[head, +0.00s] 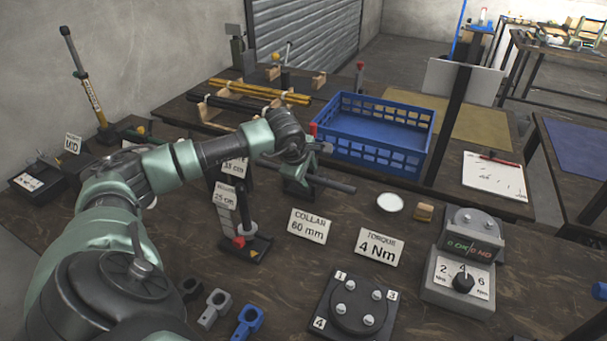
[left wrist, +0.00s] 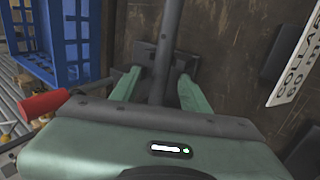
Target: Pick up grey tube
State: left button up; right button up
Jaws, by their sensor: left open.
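A grey tube (head: 333,184) sticks out to the right beside the end of my left arm, above the dark workbench, in the head view. In the left wrist view the grey tube (left wrist: 170,40) runs down from the top edge between the two green fingers of my left gripper (left wrist: 157,92). The fingers are open, one on each side of the tube, with visible room around it. A dark block shows behind the tube there. In the head view my left gripper (head: 298,178) is partly hidden by my wrist. The tube's near end is hidden. My right gripper is not in view.
A blue crate (head: 372,150) stands behind the tube. Signs for collar (head: 310,226) and torque (head: 379,247) stand in front. A round numbered fixture (head: 354,306) and a dial box (head: 461,283) are nearer. A red handle (left wrist: 43,103) is beside the left gripper in the wrist view.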

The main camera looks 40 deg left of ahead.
pick_arm(q)
grip_shut()
dwell(0.3)
